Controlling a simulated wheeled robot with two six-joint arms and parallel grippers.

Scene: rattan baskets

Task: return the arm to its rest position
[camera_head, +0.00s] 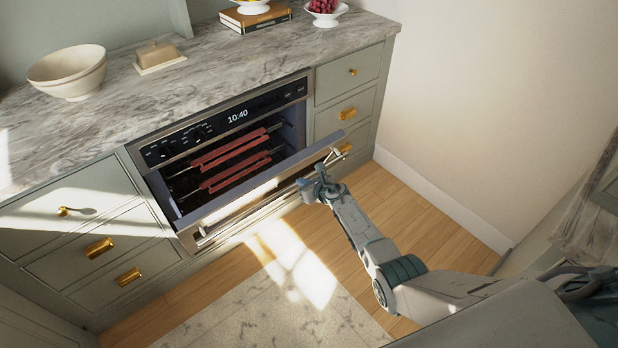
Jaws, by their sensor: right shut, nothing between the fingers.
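My right arm (362,235) reaches in from the lower right toward the oven. My right gripper (318,181) is shut and empty, in front of the right part of the oven door; whether it touches the door cannot be told. The oven door (262,190) is tilted partly open, with its handle along the outer face. Inside the oven, red-edged racks (235,160) show. My left gripper is not in view.
A marble counter (215,60) holds stacked bowls (68,70), a butter dish (158,55), books (255,18) and a bowl of red fruit (325,12). Drawers (108,247) flank the oven. A wall (480,110) stands at right. A rug (270,318) lies on the open floor.

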